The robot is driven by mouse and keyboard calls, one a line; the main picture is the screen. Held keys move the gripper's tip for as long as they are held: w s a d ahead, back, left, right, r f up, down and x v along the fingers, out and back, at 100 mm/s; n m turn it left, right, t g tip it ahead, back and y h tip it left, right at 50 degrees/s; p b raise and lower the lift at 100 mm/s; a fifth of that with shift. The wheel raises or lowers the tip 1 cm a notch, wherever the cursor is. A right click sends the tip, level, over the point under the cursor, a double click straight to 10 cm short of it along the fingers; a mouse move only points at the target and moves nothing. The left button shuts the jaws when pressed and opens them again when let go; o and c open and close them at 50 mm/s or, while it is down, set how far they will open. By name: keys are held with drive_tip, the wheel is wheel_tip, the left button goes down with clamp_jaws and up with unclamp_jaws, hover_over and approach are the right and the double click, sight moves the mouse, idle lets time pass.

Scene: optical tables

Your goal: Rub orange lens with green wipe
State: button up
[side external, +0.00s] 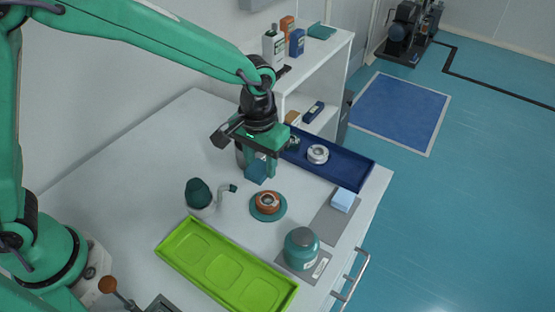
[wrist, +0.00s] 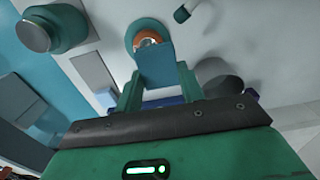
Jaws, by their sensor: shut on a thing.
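The orange lens (side external: 267,202) is a ring lying on a round teal base (side external: 282,209) near the middle of the table. In the wrist view the lens (wrist: 148,41) shows partly behind the wipe. My gripper (side external: 262,168) is shut on the wipe (side external: 256,173), a dark blue-green sheet hanging below the fingers. In the side view the wipe is above and behind the lens, with a visible gap. In the wrist view the wipe (wrist: 157,68) sits between my fingertips (wrist: 158,80) and covers the near part of the lens.
A bottle with a dark green top and spout (side external: 200,194) stands left of the lens. A lime tray (side external: 224,266) lies in front, and a teal jar (side external: 301,248) at front right. A light blue block (side external: 342,200) is right. A navy tray (side external: 350,170) holds a white ring (side external: 318,153).

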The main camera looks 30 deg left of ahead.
sight(262, 193)
drive_tip(key=shift+f, duration=3.8)
drive_tip(key=shift+d+r, duration=0.2)
drive_tip(key=shift+d, duration=1.75)
drive_tip(key=shift+a+f, duration=0.1)
drive_tip(key=shift+a, duration=1.9)
drive_tip(key=shift+r, duration=3.85)
drive_tip(key=shift+d, duration=0.1)
